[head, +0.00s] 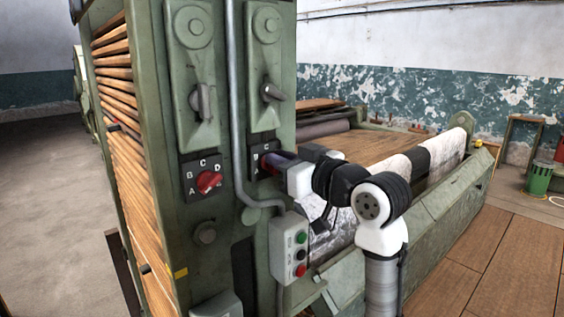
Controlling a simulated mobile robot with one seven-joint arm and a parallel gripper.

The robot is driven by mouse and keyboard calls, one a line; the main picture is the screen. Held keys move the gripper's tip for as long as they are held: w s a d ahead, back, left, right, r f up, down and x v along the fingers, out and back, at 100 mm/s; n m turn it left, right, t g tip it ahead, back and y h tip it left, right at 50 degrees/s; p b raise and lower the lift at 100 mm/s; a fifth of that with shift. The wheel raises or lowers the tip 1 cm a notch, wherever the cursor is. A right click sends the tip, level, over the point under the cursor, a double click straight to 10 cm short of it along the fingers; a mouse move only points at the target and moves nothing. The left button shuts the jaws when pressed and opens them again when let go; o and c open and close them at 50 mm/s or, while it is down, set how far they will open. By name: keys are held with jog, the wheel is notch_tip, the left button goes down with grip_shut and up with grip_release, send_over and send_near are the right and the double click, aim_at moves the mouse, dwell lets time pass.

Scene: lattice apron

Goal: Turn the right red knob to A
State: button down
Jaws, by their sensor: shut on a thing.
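Two red knobs sit side by side on black lettered plates on the green machine panel (211,262). The left red knob (208,182) is in full view on its plate with letters A, B, C and D. The right red knob (266,166) is mostly hidden behind my gripper (277,163); a bit of red shows at its left, and the letter C shows above it. My gripper reaches in from the right and is shut on the right red knob. The knob's pointing direction is hidden.
A grey conduit pipe (236,120) runs down between the two knobs. Two grey levers (201,101) sit above them. A box with green, black and red buttons (289,252) is below my gripper. A large roller bed (384,146) lies behind my arm.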

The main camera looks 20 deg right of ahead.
jog(key=n+b, duration=0.2)
jog(key=n, duration=0.2)
jog(key=a+n+b, duration=0.1)
jog(key=n+b, duration=0.2)
jog(key=n, duration=0.1)
jog(key=f+n+b, duration=0.1)
jog(key=n+b, duration=0.2)
jog(key=n, duration=0.1)
jog(key=shift+s+a+f, duration=0.1)
jog(key=shift+s+a, duration=0.05)
jog(key=shift+s, duration=0.15)
jog(key=n+b, duration=0.2)
jog(key=n, duration=0.1)
jog(key=n+b, duration=0.1)
jog(key=n, duration=0.1)
jog(key=shift+f, duration=0.35)
jog(key=n, duration=0.2)
jog(key=n+b, duration=0.1)
jog(key=n, duration=0.1)
jog(key=n+b, duration=0.1)
jog(key=n, duration=0.1)
jog(key=shift+f, duration=0.3)
jog(key=c, duration=1.5)
grip_release()
jog(key=shift+o, duration=0.2)
jog(key=b+v, duration=0.1)
jog(key=v, duration=1.3)
